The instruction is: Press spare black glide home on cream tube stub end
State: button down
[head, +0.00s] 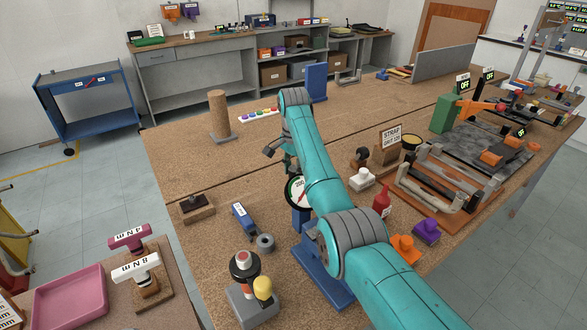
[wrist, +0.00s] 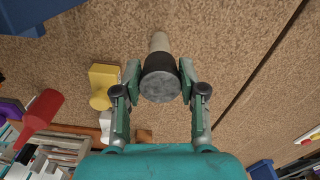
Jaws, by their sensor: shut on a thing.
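My gripper (wrist: 160,82) is shut on a round dark grey-black glide (wrist: 160,87), with one finger pad at each side of it. The glide's flat face is turned toward the wrist camera. A cream tube stub (wrist: 159,42) shows just behind the glide, roughly in line with it. The glide overlaps the stub's near end, so I cannot tell how far it sits on it. In the head view my gripper (head: 275,150) is seen from the side above the bench, partly behind my arm. The glide and stub cannot be made out there.
A yellow block (wrist: 103,84) lies left of my gripper in the wrist view, with a red bottle (wrist: 40,118) farther left. In the head view a dial gauge (head: 293,190) stands close by, and a tan post (head: 218,112) stands to the left. Bench between is clear.

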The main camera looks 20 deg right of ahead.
jog(key=shift+f, duration=0.85)
jog(key=c, duration=0.6)
grip_release()
